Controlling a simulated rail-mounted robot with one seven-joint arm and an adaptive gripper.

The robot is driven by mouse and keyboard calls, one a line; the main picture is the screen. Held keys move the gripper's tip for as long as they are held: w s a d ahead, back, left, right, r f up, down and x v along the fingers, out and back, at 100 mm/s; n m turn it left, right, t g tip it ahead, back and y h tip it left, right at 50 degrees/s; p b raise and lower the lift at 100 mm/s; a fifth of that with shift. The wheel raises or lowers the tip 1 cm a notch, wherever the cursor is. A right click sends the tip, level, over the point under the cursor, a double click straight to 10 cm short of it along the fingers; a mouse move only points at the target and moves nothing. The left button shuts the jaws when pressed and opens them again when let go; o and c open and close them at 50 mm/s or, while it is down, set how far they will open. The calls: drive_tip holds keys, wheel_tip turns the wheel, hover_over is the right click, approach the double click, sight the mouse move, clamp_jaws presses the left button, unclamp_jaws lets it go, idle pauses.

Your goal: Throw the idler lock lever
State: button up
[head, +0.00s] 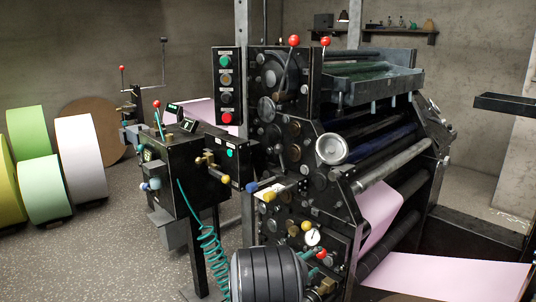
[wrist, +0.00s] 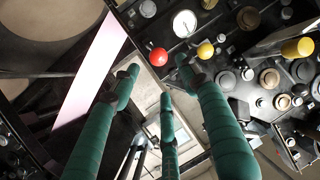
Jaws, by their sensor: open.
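No readable label marks the idler lock lever. A red ball knob (wrist: 158,57) is just beyond my fingertips in the wrist view, beside a round white gauge (wrist: 185,23) and a yellow knob (wrist: 205,50). In the head view the red knob (head: 321,254) is low on the press front, under the gauge (head: 313,237). My gripper (wrist: 160,84) has three green fingers, spread open and empty. The red knob appears between two fingers' lines but apart from them. In the head view my dark ringed wrist partly hides the fingers near the knob.
Other red-knobbed levers (head: 293,40) stand on the press top. A console (head: 180,165) with a coiled teal hose is left of my arm. A pink paper web (head: 385,210) runs at the right. Coloured rolls (head: 82,155) stand at far left. Yellow (wrist: 297,48) and dark knobs crowd the panel.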

drive_tip(key=x, duration=0.6)
drive_tip(key=shift+w, duration=0.25)
drive_tip(key=shift+d+f, duration=0.1)
drive_tip(key=shift+d, duration=0.05)
